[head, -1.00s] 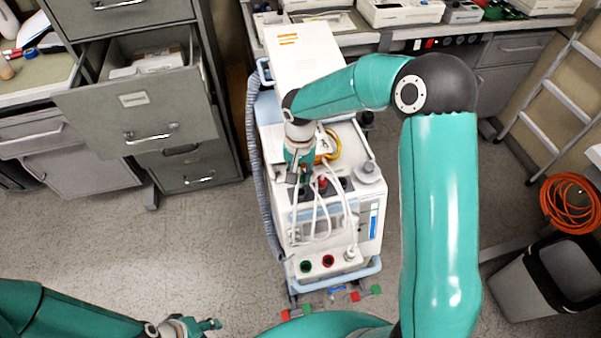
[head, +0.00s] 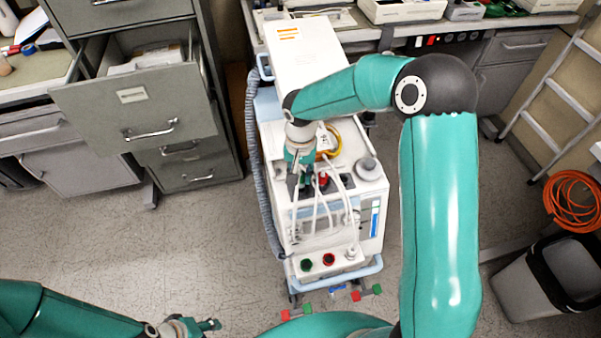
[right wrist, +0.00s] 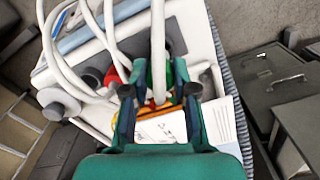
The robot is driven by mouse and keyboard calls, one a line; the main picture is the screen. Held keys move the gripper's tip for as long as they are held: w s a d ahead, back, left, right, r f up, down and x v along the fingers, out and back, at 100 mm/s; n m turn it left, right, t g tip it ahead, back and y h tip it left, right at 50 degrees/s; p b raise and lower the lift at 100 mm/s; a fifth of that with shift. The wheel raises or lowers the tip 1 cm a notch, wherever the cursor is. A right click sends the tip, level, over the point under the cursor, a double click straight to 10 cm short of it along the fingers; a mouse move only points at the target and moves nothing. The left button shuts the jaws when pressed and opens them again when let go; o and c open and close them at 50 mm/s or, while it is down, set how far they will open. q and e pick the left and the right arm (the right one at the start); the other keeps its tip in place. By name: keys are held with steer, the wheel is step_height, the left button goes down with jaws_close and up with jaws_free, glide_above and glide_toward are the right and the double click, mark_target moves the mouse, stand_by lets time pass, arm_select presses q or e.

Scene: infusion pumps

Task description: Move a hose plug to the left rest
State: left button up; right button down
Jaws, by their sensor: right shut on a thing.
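My right gripper (head: 300,183) reaches down over the top of the white pump machine (head: 285,55). In the right wrist view its two fingers (right wrist: 158,92) are shut on a green hose plug (right wrist: 141,72), with a white hose running up from it. A red plug (right wrist: 114,76) sits beside it, and also shows in the head view (head: 323,180). Dark round rests show on the machine's top panel; the fingers partly hide this area. I cannot tell whether the held plug touches a rest. My left gripper (head: 208,325) is at the bottom left, away from the machine; its opening is unclear.
White hoses (head: 330,212) hang over the machine's front. A grey corrugated hose (head: 253,160) runs down its left side. An open drawer (head: 135,105) juts out at left. A bin (head: 535,290) and ladder (head: 565,95) stand at right. Floor left of the machine is clear.

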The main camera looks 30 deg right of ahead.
steer(key=shift+f+b, duration=1.25)
steer(key=shift+f, duration=0.05)
steer(key=c, duration=0.8)
jaws_free()
steer(key=shift+r, duration=0.1)
steer(key=shift+c, duration=0.2)
